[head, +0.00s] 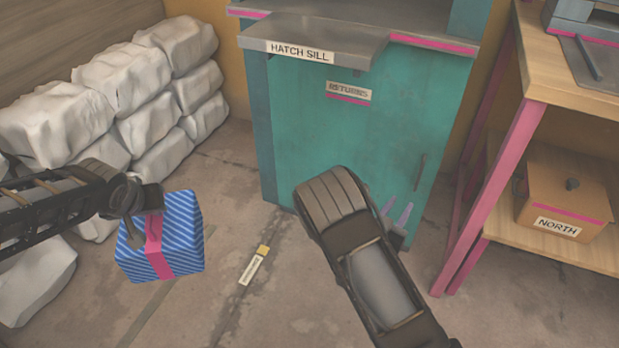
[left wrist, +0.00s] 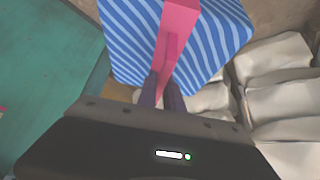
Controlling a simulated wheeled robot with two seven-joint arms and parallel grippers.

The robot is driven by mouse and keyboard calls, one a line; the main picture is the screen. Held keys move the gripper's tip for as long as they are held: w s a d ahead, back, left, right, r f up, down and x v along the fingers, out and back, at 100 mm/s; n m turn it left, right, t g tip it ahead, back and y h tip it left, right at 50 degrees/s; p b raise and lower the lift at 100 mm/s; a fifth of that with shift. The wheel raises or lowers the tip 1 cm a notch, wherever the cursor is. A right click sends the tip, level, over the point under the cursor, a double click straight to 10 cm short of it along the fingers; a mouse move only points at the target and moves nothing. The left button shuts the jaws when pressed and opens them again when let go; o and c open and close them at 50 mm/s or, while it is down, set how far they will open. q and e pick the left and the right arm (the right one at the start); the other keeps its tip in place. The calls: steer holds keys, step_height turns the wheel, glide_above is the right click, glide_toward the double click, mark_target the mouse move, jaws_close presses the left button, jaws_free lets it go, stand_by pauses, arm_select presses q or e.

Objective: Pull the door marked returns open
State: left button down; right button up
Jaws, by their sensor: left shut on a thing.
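The teal door (head: 345,145) marked RETURNS is below the hatch sill and looks shut. Its dark upright handle (head: 421,172) is near its right edge. My right gripper (head: 397,212) is in front of the door's lower right part, a little below and left of the handle. Its two purple fingers are apart with nothing seen between them. My left gripper (left wrist: 163,88) is shut on the pink ribbon of a blue striped parcel (head: 188,240). In the head view its fingertips are hidden by the wrist and parcel.
White lumpy sacks (head: 150,85) are stacked at the left. A wooden shelf with pink legs (head: 490,200) stands close right of the door and bears a box marked NORTH (head: 565,200). The HATCH SILL ledge (head: 340,48) juts out above. A small tag (head: 252,268) lies on the floor.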

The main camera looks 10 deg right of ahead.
mark_target(156, 220)
arm_select(q)
steer(key=shift+w, duration=0.1)
arm_select(e)
steer(key=shift+r, duration=0.2)
steer(key=shift+w+d, duration=0.1)
